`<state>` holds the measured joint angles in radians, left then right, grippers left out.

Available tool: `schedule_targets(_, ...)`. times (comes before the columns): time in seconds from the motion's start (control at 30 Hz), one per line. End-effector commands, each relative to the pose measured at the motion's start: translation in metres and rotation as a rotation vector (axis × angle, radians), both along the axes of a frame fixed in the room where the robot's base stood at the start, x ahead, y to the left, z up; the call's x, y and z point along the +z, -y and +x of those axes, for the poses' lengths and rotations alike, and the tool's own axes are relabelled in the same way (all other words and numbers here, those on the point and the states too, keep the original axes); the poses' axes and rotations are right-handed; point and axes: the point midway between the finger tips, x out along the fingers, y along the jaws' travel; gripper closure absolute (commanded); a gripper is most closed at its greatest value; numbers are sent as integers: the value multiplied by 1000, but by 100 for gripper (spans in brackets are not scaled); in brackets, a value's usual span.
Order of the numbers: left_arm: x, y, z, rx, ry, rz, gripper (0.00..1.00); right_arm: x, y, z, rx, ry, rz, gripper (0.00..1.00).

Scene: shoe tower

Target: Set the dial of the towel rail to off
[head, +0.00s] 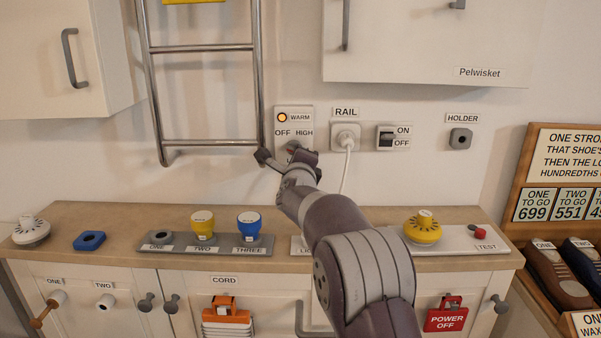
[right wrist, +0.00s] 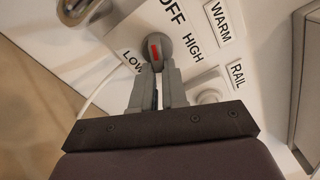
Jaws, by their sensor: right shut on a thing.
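The towel rail (head: 207,142) is a chrome ladder on the wall in the head view. Its white control panel (head: 297,125) is beside it, with OFF and HIGH printed above the dial and a lit amber lamp by WARM. The grey round dial (right wrist: 155,46) has a red bar on its face. In the right wrist view the bar lies between the OFF and LOW labels' sides, and I cannot tell which end points. My right gripper (right wrist: 160,78) is shut on the dial, one finger each side. It hides most of the dial in the head view. My left gripper is not in view.
A RAIL socket (head: 345,137) with a plugged white cable and an ON/OFF switch (head: 386,138) are right of the panel. Below is a counter (head: 340,219) with yellow and blue knobbed items and a TEST unit (head: 470,238). A cabinet (head: 420,45) hangs above.

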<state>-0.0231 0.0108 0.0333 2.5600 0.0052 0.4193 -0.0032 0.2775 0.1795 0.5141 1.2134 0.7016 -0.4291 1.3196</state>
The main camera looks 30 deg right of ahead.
Motion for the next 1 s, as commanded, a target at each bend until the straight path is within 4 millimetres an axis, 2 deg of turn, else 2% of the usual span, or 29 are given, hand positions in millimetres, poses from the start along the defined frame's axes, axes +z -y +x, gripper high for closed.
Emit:
schedule_targets(0.03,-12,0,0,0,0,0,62,-7,-1,0,1,20,32,100)
schedule_targets(0.1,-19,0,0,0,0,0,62,-7,-1,1,1,50,82,100)
schedule_targets(0.4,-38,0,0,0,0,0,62,-7,-3,2,1,151,248,100)
schedule_targets(1.0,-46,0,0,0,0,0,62,-5,-3,2,0,208,340,100)
